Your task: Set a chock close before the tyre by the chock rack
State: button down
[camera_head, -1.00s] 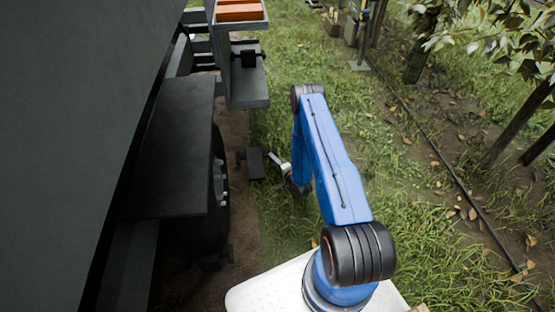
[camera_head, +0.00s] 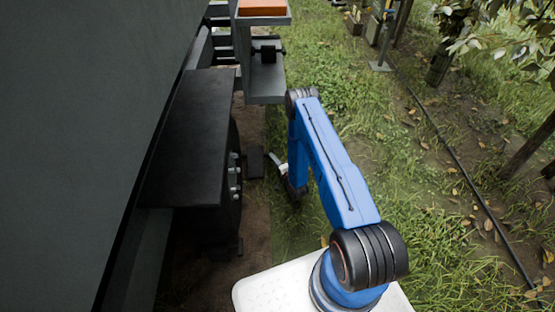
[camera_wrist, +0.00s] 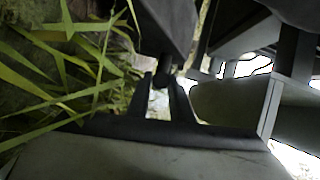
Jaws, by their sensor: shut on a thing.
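A dark chock (camera_head: 254,161) is held low, just right of the tyre (camera_head: 234,190) in the head view. Its near side looks almost against the tyre; I cannot tell whether they touch. My gripper (camera_head: 281,167) is to the right of the chock, partly hidden by my blue arm. In the wrist view, my gripper's two dark fingers (camera_wrist: 161,98) are shut on a bar of the chock (camera_wrist: 168,25). The grey chock rack (camera_head: 266,82) hangs beyond the tyre, with another black chock (camera_head: 266,53) on it.
A dark fender (camera_head: 185,140) of the big grey vehicle covers the tyre's top and closes off the left. An orange crate (camera_head: 262,6) sits above the rack. Grass (camera_head: 350,90) is open to the right, up to a black hose (camera_head: 445,145) and tree trunks.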

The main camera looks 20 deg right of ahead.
jog(key=shift+w+a+f, duration=0.4)
jog(key=shift+w+a, duration=0.4)
jog(key=shift+a, duration=1.65)
jog(key=shift+w+a+f, duration=0.45)
jog(key=shift+w+a, duration=0.35)
jog(key=shift+a, duration=1.7)
jog(key=shift+w+a+f, duration=0.4)
jog(key=shift+w+a, duration=0.4)
jog(key=shift+a, duration=1.65)
jog(key=c, duration=1.5)
grip_release()
jog(key=shift+a, duration=0.1)
jog(key=shift+s+f, duration=0.1)
jog(key=shift+s, duration=0.05)
jog(key=s+d, duration=0.1)
jog(key=s, duration=0.4)
jog(key=s+d+r, duration=0.1)
jog(key=s, duration=0.5)
jog(key=s+d, duration=0.1)
jog(key=s, duration=0.5)
jog(key=shift+r, duration=0.15)
